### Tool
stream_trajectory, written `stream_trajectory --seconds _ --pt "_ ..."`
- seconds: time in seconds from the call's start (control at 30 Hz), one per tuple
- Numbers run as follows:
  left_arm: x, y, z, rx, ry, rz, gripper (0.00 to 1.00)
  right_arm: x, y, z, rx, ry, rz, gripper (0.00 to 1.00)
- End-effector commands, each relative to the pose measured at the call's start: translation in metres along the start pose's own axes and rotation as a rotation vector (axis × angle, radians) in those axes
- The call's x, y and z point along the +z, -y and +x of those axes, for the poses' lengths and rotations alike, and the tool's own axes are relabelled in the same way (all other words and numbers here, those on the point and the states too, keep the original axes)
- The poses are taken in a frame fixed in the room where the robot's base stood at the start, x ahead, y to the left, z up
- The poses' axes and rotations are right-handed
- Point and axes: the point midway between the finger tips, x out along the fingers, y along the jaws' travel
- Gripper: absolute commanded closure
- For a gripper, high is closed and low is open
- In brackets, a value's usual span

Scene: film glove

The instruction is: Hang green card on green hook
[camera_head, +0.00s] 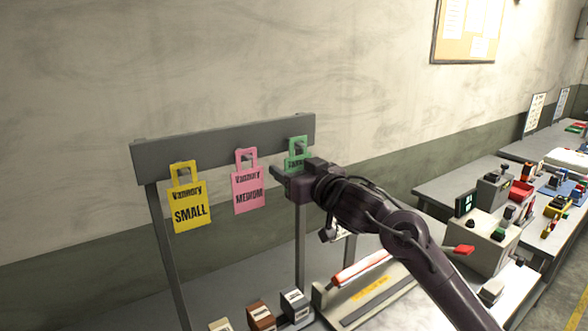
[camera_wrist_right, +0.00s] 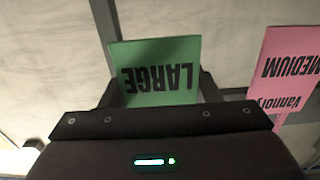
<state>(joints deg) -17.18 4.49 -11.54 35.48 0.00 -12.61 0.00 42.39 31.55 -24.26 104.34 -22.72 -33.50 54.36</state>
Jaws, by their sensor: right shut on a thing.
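The green card (camera_head: 297,152) is at the right end of the grey rack bar (camera_head: 225,141), its handle loop up against the bar. My right gripper (camera_head: 284,181) is shut on the card and hides its lower part in the head view. In the right wrist view the green card (camera_wrist_right: 158,72) reads LARGE, upside down, between the fingers of my right gripper (camera_wrist_right: 158,88). The green hook is hidden behind the card and gripper, so I cannot tell whether the loop is around it. My left gripper is not in view.
A yellow SMALL card (camera_head: 188,205) and a pink MEDIUM card (camera_head: 248,188) hang on the bar to the left. A cluttered bench is at right.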

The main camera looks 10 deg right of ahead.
Motion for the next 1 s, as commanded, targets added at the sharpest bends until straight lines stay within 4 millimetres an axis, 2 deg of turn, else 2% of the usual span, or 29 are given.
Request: stream_trajectory --seconds 0.43,0.47,0.63,0.87,1.0 --pt "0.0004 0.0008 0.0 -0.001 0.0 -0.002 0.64 0.0001 -0.0002 -0.0001 0.0 0.0 0.0 0.68" --pt "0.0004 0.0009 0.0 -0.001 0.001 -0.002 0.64 0.0001 -0.0002 -0.0001 0.0 0.0 0.0 0.39" --pt "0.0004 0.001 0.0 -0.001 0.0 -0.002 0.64 0.0001 -0.0002 -0.0002 0.0 0.0 -0.001 0.18" --pt "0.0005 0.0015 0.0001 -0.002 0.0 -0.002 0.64 0.0002 -0.0002 -0.0003 0.0 0.001 -0.001 0.18" --pt "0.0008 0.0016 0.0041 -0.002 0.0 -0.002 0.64 0.0015 -0.0005 -0.0085 0.0 0.0 -0.002 0.18"
